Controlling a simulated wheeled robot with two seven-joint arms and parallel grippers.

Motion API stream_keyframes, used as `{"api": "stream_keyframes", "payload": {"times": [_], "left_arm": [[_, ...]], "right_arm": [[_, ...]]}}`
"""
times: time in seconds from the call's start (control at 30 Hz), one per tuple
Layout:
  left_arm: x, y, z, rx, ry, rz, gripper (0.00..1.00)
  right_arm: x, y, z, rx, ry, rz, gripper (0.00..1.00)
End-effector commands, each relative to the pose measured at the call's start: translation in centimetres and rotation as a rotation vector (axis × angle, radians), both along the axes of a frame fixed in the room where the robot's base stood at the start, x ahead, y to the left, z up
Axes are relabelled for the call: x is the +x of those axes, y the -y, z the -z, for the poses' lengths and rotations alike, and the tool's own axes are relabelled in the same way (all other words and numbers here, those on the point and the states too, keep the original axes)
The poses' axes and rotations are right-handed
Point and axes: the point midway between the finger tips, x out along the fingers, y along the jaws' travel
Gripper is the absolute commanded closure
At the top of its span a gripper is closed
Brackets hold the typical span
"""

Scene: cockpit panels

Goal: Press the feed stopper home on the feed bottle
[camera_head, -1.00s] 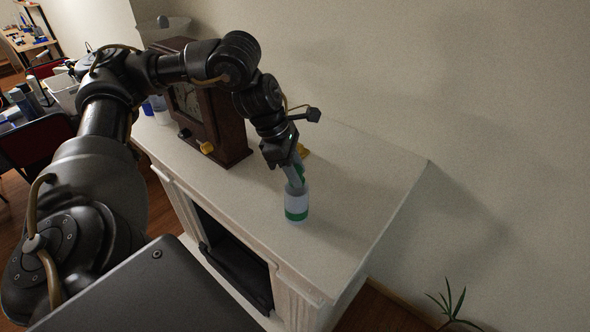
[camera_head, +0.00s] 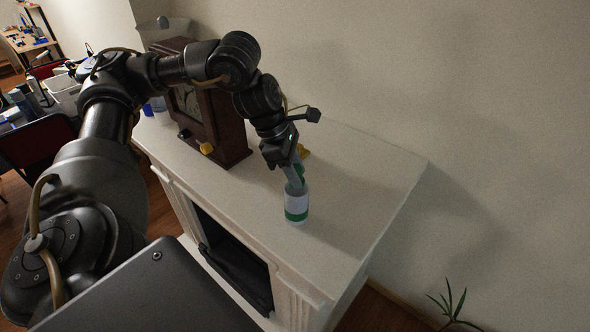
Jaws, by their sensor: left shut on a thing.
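The feed bottle (camera_head: 296,204), white with a green band, stands upright on the white mantelpiece (camera_head: 345,240). My left gripper (camera_head: 295,177) points down right above the bottle's mouth. It is shut on the green feed stopper (camera_head: 301,175), of which only a small part shows between the grey fingers. The stopper is at the bottle's top; I cannot tell how deep it sits. My right gripper is not in view.
A dark wooden clock (camera_head: 228,125) stands on the mantelpiece behind my left arm. Small yellow things lie by the clock (camera_head: 206,148) and behind the gripper (camera_head: 304,151). The mantelpiece is clear right of the bottle, up to its edge and the wall.

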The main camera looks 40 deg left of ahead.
Motion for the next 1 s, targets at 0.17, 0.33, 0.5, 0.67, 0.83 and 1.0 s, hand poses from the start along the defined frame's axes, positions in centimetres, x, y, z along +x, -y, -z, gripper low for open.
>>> {"api": "stream_keyframes", "payload": {"times": [0.17, 0.33, 0.5, 0.67, 0.83, 1.0], "left_arm": [[0.0, 0.0, 0.6, 0.000, 0.000, 0.000, 0.87], [0.0, 0.0, 1.0, 0.000, 0.000, 0.000, 0.87], [0.0, 0.0, 1.4, 0.000, 0.000, 0.000, 0.87], [0.0, 0.0, 1.8, 0.000, 0.000, 0.000, 0.87], [0.0, 0.0, 1.9, 0.000, 0.001, 0.000, 0.60], [0.0, 0.0, 1.9, 0.000, 0.000, 0.000, 0.41]], "right_arm": [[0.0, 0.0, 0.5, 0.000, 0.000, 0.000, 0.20], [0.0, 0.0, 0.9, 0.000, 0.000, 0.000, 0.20], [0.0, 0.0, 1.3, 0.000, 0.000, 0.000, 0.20], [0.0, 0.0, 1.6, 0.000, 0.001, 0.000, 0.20], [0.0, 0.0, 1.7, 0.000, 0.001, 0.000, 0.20], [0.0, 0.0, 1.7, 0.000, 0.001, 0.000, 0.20]]}}
